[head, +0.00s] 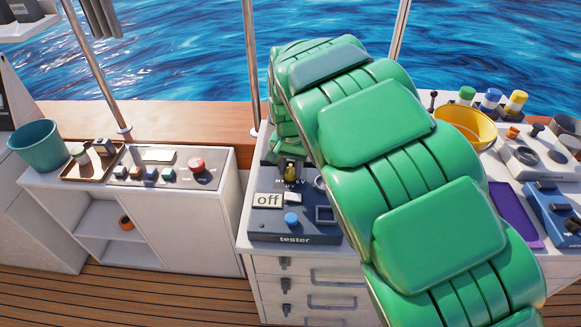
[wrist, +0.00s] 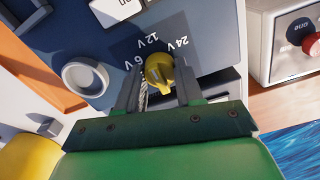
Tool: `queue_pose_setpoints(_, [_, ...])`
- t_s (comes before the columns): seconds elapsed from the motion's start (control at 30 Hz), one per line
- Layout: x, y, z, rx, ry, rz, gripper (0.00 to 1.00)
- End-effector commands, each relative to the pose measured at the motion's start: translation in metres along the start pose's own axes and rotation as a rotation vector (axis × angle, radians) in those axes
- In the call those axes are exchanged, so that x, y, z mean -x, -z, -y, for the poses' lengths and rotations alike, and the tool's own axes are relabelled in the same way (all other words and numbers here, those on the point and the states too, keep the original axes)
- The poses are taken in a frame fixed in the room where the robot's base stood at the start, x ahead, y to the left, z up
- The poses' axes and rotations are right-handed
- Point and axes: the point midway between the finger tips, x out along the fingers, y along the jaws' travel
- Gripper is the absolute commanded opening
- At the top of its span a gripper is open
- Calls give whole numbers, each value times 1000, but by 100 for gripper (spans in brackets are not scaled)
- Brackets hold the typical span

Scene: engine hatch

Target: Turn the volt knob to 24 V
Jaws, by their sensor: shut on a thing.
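The tester (head: 262,226) is a dark blue panel on a white drawer cabinet, and its display (head: 268,200) reads "off". Its yellow volt knob (head: 290,173) is at the panel's back, partly hidden by my gripper. In the wrist view the volt knob (wrist: 159,70) sits between the two grey fingers of my gripper (wrist: 158,88), which is shut on it. The marks 6 V (wrist: 133,62), 12 V (wrist: 148,40) and 24 V (wrist: 178,44) show around the knob. I cannot tell clearly which mark it points to.
A blue button (head: 291,219) is on the tester's front. A grey ring (wrist: 85,78) stands on the panel near the fingers. A box with a red knob (wrist: 312,42) is at the right in the wrist view. A yellow bucket (head: 470,122) stands right of my arm.

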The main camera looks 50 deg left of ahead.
Motion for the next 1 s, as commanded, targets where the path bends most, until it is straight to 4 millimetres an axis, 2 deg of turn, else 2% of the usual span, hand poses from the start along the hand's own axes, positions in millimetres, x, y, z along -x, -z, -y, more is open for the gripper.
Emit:
queue_pose_setpoints(0.7, [0,0,0,-670,0,0,6])
queue_pose_setpoints(1.0, [0,0,0,-876,0,-1,6])
